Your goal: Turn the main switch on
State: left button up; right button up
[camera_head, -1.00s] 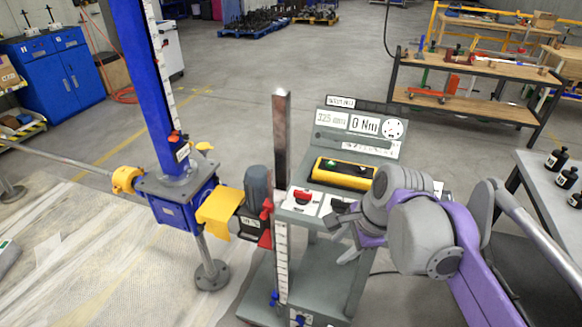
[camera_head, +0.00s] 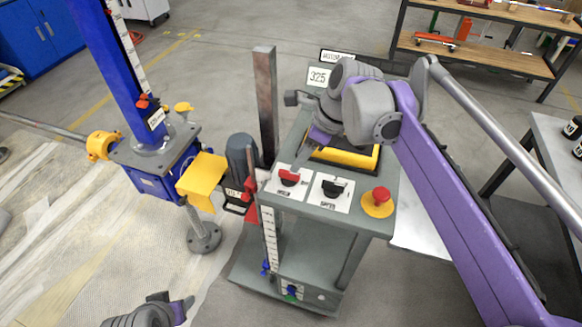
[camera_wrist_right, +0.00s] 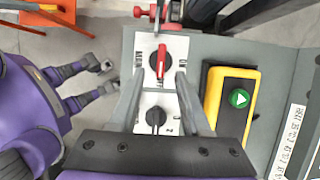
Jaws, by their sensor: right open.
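The red-handled rotary switch (camera_head: 289,178) sits on a white plate on the grey cart top, left of a black-handled switch (camera_head: 333,188). I take the red one as the main switch; its label is too small to read surely. In the right wrist view the red handle (camera_wrist_right: 161,62) points up and down the picture, with the black knob (camera_wrist_right: 155,118) below it. My right gripper (camera_head: 292,112) is open and empty above the panel; its fingers flank the switch area in the wrist view. My left gripper (camera_head: 172,300) is low at the left, open and empty.
A yellow-rimmed box (camera_head: 345,157) with a green button (camera_wrist_right: 239,98) lies beside the switches. A red emergency button (camera_head: 380,195) is at the cart's right. An upright metal bar (camera_head: 265,100) and the blue screw jack (camera_head: 155,165) stand to the left.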

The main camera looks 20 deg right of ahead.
aim_at(289, 176)
jog(key=x, duration=0.6)
jog(key=shift+w+f, duration=0.1)
jog(key=shift+f, duration=0.05)
jog(key=shift+c, duration=0.3)
grip_shut()
